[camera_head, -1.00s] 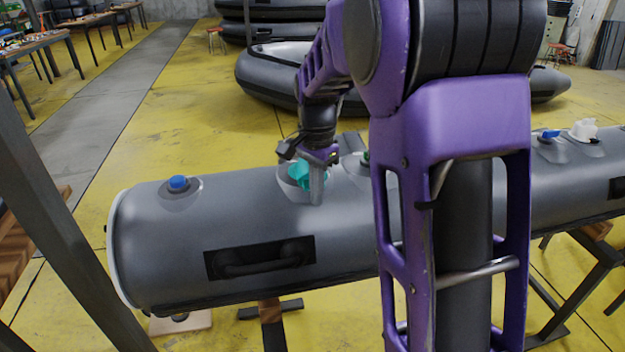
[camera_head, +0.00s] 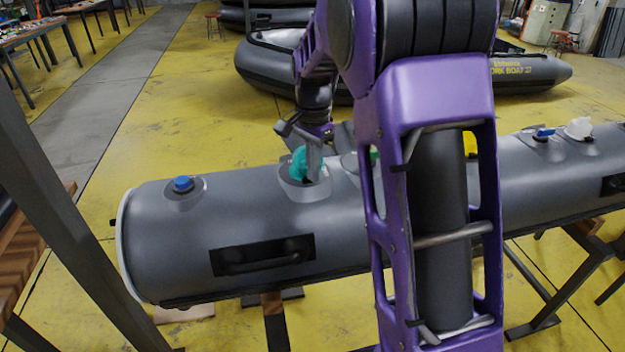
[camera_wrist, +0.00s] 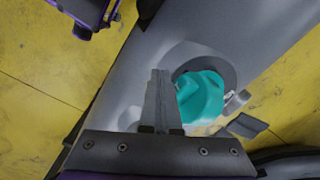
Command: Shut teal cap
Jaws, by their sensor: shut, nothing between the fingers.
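The teal cap (camera_head: 298,162) stands tilted up at its round grey valve seat on the grey inflatable tube (camera_head: 230,215). In the wrist view the teal cap (camera_wrist: 200,97) lies just right of my fingers, over the seat. A small pale tab shows at its right edge. The fingers (camera_wrist: 160,75) partly cover the seat in the wrist view. I cannot tell whether they touch the cap.
A blue cap (camera_head: 183,184) sits on the tube to the left; another blue cap (camera_head: 544,132) and a white fitting (camera_head: 579,128) are at the right. A green part shows partly behind my arm. A black handle (camera_head: 262,256) is on the tube's near side. Wooden-topped stands support it.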

